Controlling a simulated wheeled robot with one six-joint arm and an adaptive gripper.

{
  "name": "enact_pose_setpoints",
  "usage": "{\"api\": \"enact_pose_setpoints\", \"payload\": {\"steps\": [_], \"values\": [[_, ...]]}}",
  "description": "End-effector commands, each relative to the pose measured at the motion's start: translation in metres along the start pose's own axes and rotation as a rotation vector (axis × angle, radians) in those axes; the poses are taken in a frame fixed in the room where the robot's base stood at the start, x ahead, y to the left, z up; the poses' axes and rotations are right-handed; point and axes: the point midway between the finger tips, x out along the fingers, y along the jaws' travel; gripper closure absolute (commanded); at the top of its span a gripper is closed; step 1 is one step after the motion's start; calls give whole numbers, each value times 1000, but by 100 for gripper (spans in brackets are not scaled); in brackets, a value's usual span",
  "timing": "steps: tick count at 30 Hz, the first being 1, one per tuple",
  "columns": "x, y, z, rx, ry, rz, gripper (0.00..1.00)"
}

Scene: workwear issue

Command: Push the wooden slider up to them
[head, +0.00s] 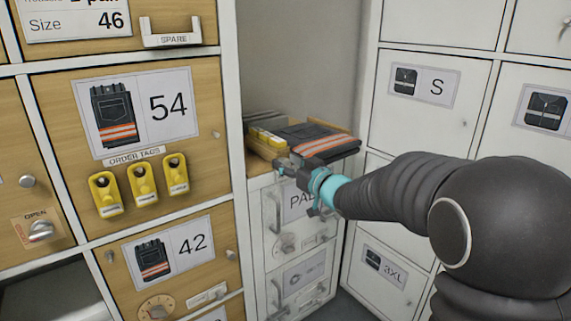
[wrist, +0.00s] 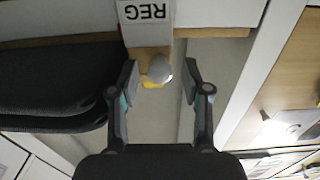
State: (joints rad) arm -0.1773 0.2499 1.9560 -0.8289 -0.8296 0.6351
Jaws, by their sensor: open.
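A wooden piece (wrist: 138,54) with a rounded grey knob (wrist: 158,70) and a white "REG" label (wrist: 148,12) shows in the wrist view; it may be the slider. My gripper (wrist: 160,75) is open, with its fingers to either side of the knob and a gap visible at the right finger. In the head view my gripper (head: 284,165) is at the front of a wooden tray or block (head: 266,150) with yellow parts on top. Folded dark trousers with orange stripes (head: 318,140) lie right beside it. Contact between fingers and wood cannot be told.
The shelf top sits in a recess above white drawers (head: 300,235) with handles. A wooden locker front (head: 220,180) stands close on the left and white lockers (head: 420,125) on the right. Dark folded cloth (wrist: 60,80) fills the left of the wrist view.

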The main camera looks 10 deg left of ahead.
Motion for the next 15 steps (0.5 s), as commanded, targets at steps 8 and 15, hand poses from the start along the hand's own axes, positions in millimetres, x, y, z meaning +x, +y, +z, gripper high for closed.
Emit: {"api": "enact_pose_setpoints", "payload": {"steps": [8, 15], "values": [[-22, 1, 0, 0, -1, 2, 51], [-57, 0, 0, -1, 0, 1, 51]]}}
